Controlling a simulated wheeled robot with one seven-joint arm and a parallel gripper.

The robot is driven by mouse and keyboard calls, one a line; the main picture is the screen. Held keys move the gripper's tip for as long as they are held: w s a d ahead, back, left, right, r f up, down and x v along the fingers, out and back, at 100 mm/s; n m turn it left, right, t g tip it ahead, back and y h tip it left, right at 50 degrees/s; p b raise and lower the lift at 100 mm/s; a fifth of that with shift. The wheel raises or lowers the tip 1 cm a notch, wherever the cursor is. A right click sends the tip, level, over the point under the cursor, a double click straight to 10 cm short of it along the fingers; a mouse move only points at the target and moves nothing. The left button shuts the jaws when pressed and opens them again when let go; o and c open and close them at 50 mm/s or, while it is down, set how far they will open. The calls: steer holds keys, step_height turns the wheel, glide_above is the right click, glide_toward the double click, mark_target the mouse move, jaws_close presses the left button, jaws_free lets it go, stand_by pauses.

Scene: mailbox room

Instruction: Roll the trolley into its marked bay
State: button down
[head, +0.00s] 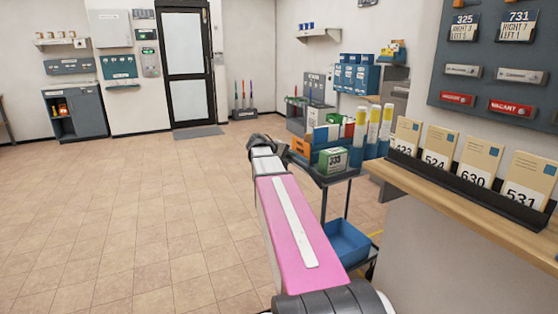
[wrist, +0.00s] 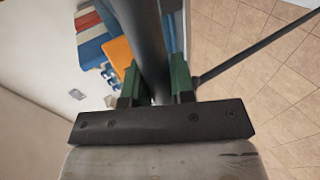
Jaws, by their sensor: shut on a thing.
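The trolley (head: 335,181) is a dark frame in the head view, right of my arm. It carries a green box marked 333, an orange box and other parcels on top, and a blue bin (head: 346,242) below. My gripper (head: 268,145) is at its near left end. In the wrist view my gripper's green fingers (wrist: 157,82) are shut around a dark round bar (wrist: 147,40), apparently the trolley's handle.
A counter (head: 440,195) with numbered envelopes stands close on the right. Shelves with blue boxes (head: 355,77) stand behind the trolley. A black-framed door (head: 187,70) is at the back. The tiled floor (head: 120,220) is clear to the left.

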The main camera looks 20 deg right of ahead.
steer(key=shift+w+d, duration=0.2)
steer(key=shift+d, duration=1.65)
steer(key=shift+w+d, duration=0.15)
steer(key=shift+d, duration=1.75)
steer(key=shift+w+d, duration=0.2)
steer(key=shift+d, duration=1.65)
steer(key=shift+w+d, duration=0.3)
steer(key=shift+d, duration=2.35)
steer(key=shift+w+d, duration=0.25)
steer(key=shift+d, duration=2.4)
steer(key=shift+w+d, duration=0.3)
steer(key=shift+d, duration=2.35)
steer(key=shift+w+d, duration=0.3)
steer(key=shift+d, duration=2.35)
steer(key=shift+w+d, duration=0.25)
steer(key=shift+d, duration=2.4)
steer(key=shift+w+d, duration=0.3)
steer(key=shift+d, duration=2.45)
